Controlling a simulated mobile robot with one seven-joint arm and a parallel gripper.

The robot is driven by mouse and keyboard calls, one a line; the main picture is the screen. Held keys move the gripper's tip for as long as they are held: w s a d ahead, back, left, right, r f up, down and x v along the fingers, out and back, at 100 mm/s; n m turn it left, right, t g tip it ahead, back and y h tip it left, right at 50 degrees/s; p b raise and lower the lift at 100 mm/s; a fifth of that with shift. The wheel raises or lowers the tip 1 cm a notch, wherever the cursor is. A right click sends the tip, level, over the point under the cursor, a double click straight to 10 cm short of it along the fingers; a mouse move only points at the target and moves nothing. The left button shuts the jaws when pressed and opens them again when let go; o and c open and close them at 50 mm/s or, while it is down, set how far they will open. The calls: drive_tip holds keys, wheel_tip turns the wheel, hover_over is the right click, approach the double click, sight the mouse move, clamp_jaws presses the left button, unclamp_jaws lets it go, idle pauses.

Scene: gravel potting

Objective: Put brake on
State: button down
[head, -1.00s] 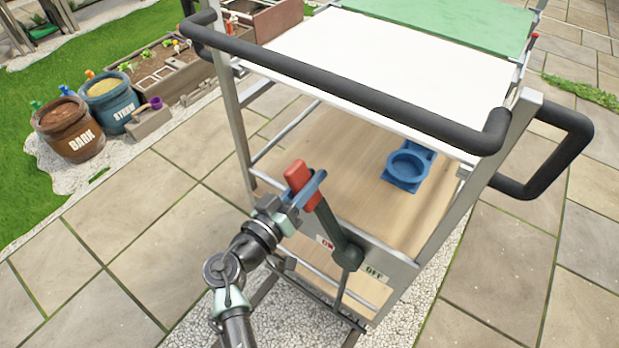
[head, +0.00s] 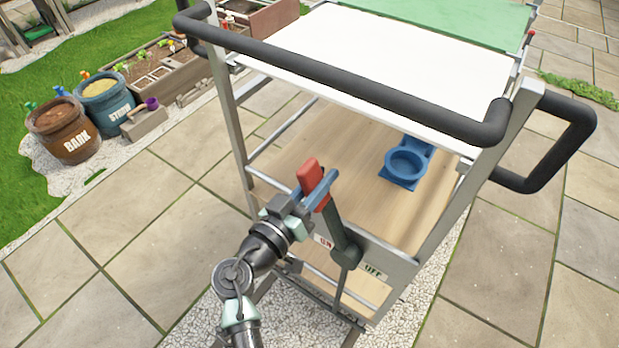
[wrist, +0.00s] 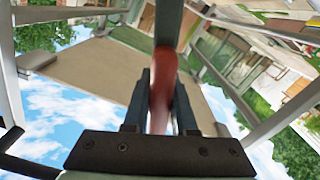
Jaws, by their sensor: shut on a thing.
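The brake lever (head: 335,222) is a dark bar with a red grip (head: 310,173) on the end panel of the cart. It stands up from its pivot and leans to the left. A white ON label (head: 325,242) lies left of its base and an OFF label (head: 373,271) lies to the right. My gripper (head: 316,190) is shut on the red grip from the near left side. In the wrist view the red grip (wrist: 161,82) shows between the two dark fingers. The fingers hide part of it.
The cart has a black push handle (head: 340,78) above the lever and a white top (head: 390,55). A blue ring holder (head: 407,165) sits on its wooden shelf (head: 300,150). BARK (head: 65,130) and STRAW (head: 105,103) pots stand at left. The paving at left is open.

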drive_tip(key=s+d+m+b, duration=0.7)
drive_tip(key=s+d+b, duration=0.1)
drive_tip(key=d, duration=0.3)
drive_tip(key=shift+r+m, duration=0.3)
drive_tip(key=shift+s+d, duration=0.1)
drive_tip(key=shift+d, duration=0.05)
drive_tip(key=c, duration=0.7)
unclamp_jaws()
drive_tip(key=b+v, duration=0.2)
drive_tip(key=v, duration=1.1)
